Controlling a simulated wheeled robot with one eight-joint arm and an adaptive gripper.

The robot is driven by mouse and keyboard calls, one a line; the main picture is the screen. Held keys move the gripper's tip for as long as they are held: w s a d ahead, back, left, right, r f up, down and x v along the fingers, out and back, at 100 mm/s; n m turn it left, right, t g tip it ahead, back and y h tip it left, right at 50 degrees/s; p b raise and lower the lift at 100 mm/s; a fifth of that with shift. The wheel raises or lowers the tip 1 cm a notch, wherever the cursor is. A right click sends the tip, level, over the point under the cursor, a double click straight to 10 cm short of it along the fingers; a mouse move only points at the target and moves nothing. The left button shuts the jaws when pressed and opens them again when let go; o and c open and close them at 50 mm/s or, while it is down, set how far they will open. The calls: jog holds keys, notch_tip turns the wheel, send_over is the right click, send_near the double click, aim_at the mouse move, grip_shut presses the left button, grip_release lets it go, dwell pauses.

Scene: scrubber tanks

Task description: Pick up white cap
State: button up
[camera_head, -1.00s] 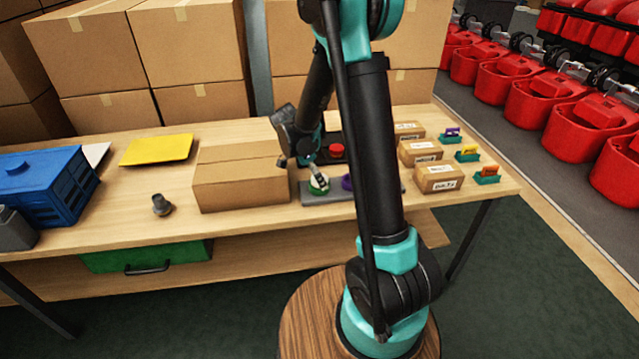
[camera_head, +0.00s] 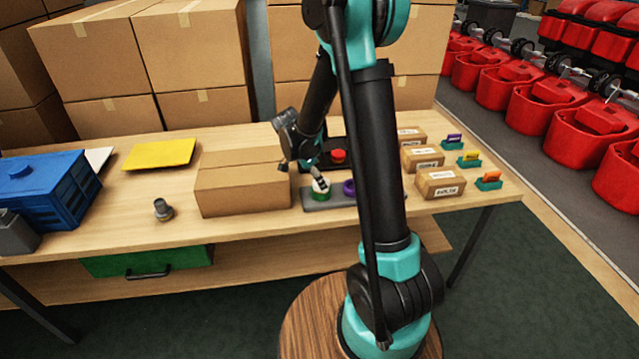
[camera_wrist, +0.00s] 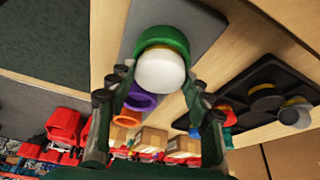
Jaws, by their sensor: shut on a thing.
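The white cap (camera_wrist: 160,70) is a rounded white piece in a green ring (camera_wrist: 163,40), close in front of my gripper (camera_wrist: 158,84) in the wrist view. My two fingers stand on either side of it, and my gripper is shut on the cap. In the head view the cap (camera_head: 321,183) sits low over the green ring (camera_head: 320,194) on a grey strip (camera_head: 312,206), with my gripper (camera_head: 317,176) at it. I cannot tell whether the cap is clear of the ring.
A purple ring (camera_head: 349,187) is beside it on the strip. A black tray with a red round piece (camera_head: 338,156) lies just behind. A cardboard box (camera_head: 243,185) stands close on the left, small labelled boxes (camera_head: 440,184) on the right.

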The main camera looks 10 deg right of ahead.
notch_tip(320, 180, up, 20)
jog(key=shift+f, duration=0.2)
jog(key=shift+r, duration=0.9)
dwell(1.0)
jog(key=shift+r, duration=2.5)
